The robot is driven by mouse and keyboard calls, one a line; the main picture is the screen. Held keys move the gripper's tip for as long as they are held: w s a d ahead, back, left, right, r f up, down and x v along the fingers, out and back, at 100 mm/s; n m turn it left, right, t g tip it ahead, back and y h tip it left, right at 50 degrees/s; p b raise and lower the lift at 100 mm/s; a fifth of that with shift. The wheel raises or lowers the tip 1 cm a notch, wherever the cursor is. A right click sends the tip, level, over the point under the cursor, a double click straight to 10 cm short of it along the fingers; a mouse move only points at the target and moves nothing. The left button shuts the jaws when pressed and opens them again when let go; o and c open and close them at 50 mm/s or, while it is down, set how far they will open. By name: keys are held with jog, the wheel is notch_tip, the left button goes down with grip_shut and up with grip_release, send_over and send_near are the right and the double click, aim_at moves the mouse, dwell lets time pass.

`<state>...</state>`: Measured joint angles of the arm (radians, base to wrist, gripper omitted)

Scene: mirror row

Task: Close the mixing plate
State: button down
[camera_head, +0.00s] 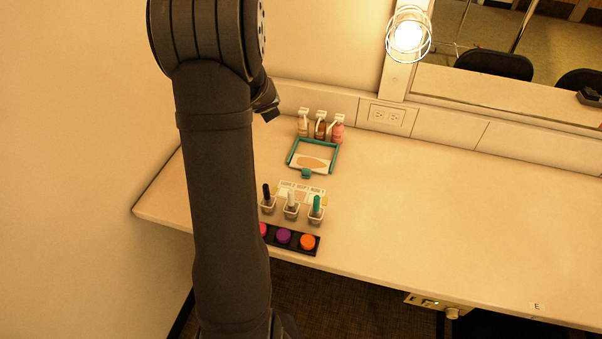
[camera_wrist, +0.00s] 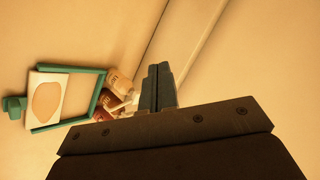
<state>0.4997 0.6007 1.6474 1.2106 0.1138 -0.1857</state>
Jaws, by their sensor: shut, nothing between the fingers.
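The mixing plate is a white plate (camera_head: 309,162) with a tan patch, a teal frame (camera_head: 334,158) and a teal tab (camera_head: 306,173) at its near edge. In the wrist view the white plate (camera_wrist: 58,82) lies at the left, with the teal tab (camera_wrist: 14,105) at its outer edge. The teal frame (camera_wrist: 70,70) extends from the plate toward the bottles; I cannot tell its exact tilt. My gripper (camera_wrist: 158,72) is shut and empty, apart from the plate and to its right in the wrist view. In the head view my arm hides the fingers.
Pump bottles (camera_head: 320,128) stand just behind the plate; they also show close left of my fingers (camera_wrist: 112,98). In front are a labelled card (camera_head: 302,190), small cups with brushes (camera_head: 291,208) and a black tray (camera_head: 272,241) of coloured pots. The counter's right side (camera_head: 440,215) is clear.

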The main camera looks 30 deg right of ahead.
aim_at(314, 159)
jog(key=s+a+f+m+g+h, duration=0.15)
jog(key=s+f+m+g, duration=0.3)
jog(key=s, duration=0.45)
jog(key=s+a+f+m+g+h, duration=0.1)
jog(key=s+f+m+g+h, duration=0.25)
jog(key=s, duration=0.65)
jog(key=shift+m+y, duration=0.5)
jog(key=shift+y, duration=0.1)
jog(key=x, duration=0.9)
jog(key=shift+w+d+f, duration=0.15)
jog(key=shift+f, duration=0.05)
jog(key=w+d, duration=0.5)
jog(key=shift+w+d+r, duration=0.1)
jog(key=shift+w+d, duration=0.15)
jog(key=shift+w, duration=0.05)
jog(key=shift+r, duration=0.1)
